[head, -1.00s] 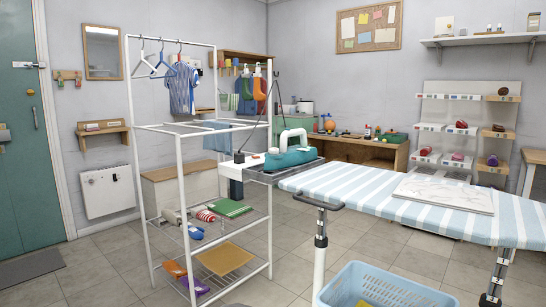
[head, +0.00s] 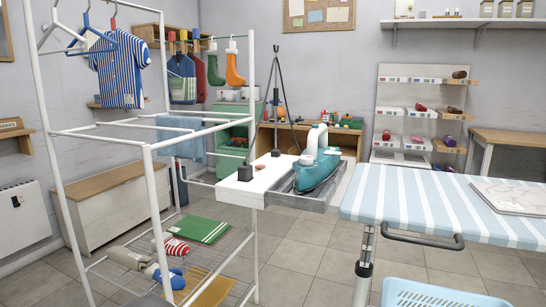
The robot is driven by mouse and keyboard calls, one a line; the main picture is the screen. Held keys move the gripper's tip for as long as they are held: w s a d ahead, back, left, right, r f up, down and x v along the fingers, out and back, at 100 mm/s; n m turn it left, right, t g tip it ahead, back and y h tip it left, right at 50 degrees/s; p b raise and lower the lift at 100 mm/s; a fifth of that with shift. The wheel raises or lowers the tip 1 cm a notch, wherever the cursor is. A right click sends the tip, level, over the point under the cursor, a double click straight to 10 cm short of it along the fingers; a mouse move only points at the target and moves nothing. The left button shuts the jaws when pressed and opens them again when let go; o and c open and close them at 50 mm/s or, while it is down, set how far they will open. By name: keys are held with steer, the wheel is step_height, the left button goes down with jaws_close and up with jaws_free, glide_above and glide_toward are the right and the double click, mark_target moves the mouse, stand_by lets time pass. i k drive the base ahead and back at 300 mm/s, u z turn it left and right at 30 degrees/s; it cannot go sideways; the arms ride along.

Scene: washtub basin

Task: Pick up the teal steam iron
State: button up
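The teal steam iron (head: 319,172) has a teal body and a white arched handle. It rests in a grey metal tray (head: 335,193) at the end of a white shelf (head: 250,186), left of the striped ironing board (head: 420,196). A dark upright rod with a cord stands on the shelf just behind and left of the iron. My gripper is not in view in the head view.
A white drying rack (head: 152,190) with hung clothes stands at the left. A blue laundry basket (head: 430,293) is low at the front right. Bare tiled floor (head: 310,265) lies between the rack and the board.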

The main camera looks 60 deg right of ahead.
mark_target(307, 177)
steer(key=z, duration=0.05)
steer(key=i, duration=0.45)
steer(key=z, duration=2.55)
